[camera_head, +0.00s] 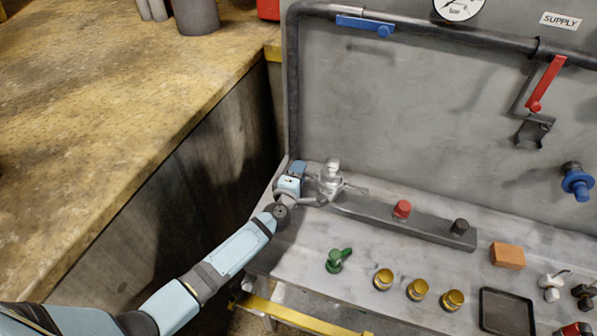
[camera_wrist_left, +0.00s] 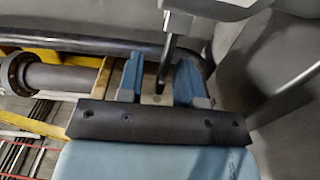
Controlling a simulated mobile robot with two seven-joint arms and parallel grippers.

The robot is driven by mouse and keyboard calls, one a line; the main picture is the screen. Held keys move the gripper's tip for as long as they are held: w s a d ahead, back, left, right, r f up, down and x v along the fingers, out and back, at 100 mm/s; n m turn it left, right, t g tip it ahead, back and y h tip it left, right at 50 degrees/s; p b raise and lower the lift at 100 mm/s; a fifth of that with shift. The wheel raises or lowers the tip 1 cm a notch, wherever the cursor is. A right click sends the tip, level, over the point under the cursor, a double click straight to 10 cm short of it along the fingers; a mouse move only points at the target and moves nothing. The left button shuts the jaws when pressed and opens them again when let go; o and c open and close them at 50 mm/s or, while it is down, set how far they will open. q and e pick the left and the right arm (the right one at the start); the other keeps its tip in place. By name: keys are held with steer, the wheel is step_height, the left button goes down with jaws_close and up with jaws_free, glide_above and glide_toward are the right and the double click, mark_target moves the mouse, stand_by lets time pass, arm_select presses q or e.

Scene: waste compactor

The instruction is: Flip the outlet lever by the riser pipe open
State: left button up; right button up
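The riser pipe (camera_head: 293,100) runs down the left edge of the grey panel. A silver valve-like fitting with a thin handle (camera_head: 331,172) stands at the bench's back left corner, near the pipe's foot; I take it for the outlet lever. My left gripper (camera_head: 308,196) is right against its left side and partly hides it. In the left wrist view my gripper (camera_wrist_left: 160,88) has its blue fingers apart. A narrow dark grey bar (camera_wrist_left: 166,58) stands between them, with gaps seen on either side. Whether either finger touches it I cannot tell. My right gripper is not in view.
A dark strip with a red knob (camera_head: 402,209) and a black knob (camera_head: 459,227) lies right of the gripper. A green lever (camera_head: 337,260) and several yellow knobs (camera_head: 417,289) stand in front. A blue lever (camera_head: 366,26) and a red lever (camera_head: 545,84) are higher up.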

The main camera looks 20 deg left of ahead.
arm_select(q)
steer(key=s, duration=1.3)
steer(key=shift+s+a, duration=0.25)
steer(key=shift+s, duration=0.15)
steer(key=s+d+m+h, duration=0.1)
steer(key=s+m, duration=0.1)
steer(key=s+f+m+h, duration=0.1)
steer(key=s+m, duration=0.1)
steer(key=s+d+m+g+h, duration=0.1)
steer(key=s+m, duration=0.1)
steer(key=m, duration=0.1)
steer(key=shift+s+d+f, duration=0.2)
steer(key=shift+d, duration=0.1)
steer(key=s+m+g, duration=0.1)
steer(key=s+m, duration=0.1)
steer(key=s+f+m+g+h, duration=0.1)
steer(key=s+m, duration=0.1)
steer(key=s+d+f+m, duration=0.1)
steer(key=s+m, duration=0.1)
steer(key=shift+s+f+m+g+h, duration=0.1)
steer(key=shift+s+m+g+h, duration=0.2)
steer(key=shift+m+g, duration=0.1)
steer(key=s+a+f+m+g+y, duration=0.2)
steer(key=s+f+m+g, duration=0.1)
steer(key=s+m, duration=0.3)
steer(key=shift+s+a+m, duration=0.3)
steer(key=shift+s, duration=0.85)
steer(key=shift+f, duration=0.1)
